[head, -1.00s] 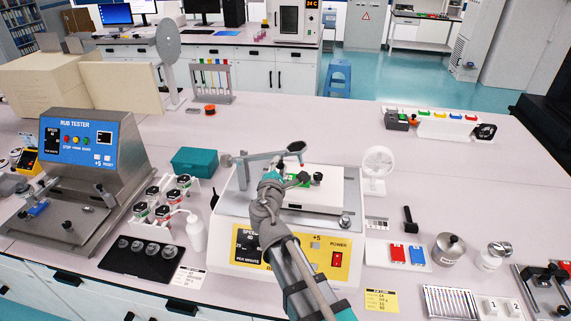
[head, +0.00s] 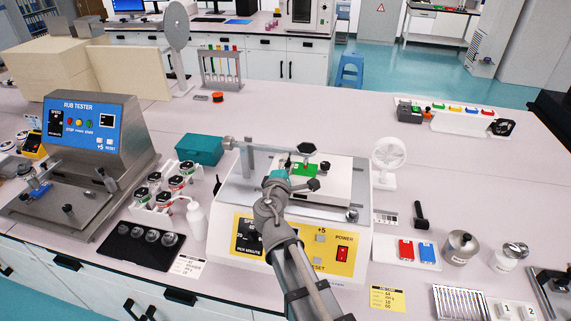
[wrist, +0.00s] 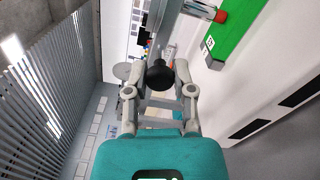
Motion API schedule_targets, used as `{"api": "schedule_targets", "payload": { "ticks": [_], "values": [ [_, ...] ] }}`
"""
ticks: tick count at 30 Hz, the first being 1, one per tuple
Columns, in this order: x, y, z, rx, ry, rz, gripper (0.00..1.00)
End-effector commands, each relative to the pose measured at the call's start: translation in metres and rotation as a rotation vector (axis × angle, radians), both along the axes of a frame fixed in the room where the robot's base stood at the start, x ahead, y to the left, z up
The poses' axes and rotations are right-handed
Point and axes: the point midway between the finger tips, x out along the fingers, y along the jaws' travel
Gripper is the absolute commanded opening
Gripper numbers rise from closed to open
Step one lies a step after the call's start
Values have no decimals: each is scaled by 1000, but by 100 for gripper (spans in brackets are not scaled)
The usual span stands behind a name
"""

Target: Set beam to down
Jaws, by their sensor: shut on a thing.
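The beam (head: 270,151) is a grey bar on a post at the back left of the white and yellow tester (head: 225,235). It reaches right over the deck, close to level, its free end above a green specimen (head: 307,169). My gripper (wrist: 159,80) is at that end and shut on the beam's black knob (wrist: 160,74). In the wrist view the bar runs up from the knob, and the green strip (wrist: 243,28) lies to the right. In the head view my wrist hides part of the deck, and the fingertips are hard to make out.
The blue-fronted rub tester (head: 80,130) stands left. Bottles in a white rack (head: 160,190) and a teal box (head: 201,149) are close by. A small white fan (head: 389,158) stands right of the tester. The bench behind is mostly clear.

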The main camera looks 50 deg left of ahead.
Motion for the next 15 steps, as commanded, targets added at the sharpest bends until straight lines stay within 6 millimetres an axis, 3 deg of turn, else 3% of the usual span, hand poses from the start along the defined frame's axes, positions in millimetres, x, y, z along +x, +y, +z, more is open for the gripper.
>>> {"api": "schedule_targets", "payload": {
  "ticks": [8,9,14,15],
  "values": [
    [-4,2,0,0,0,-4,0],
    [-4,2,0,0,0,-3,38],
    [-7,4,0,-1,-1,2,67],
    [-8,5,0,-1,0,4,67]
  ]
}}
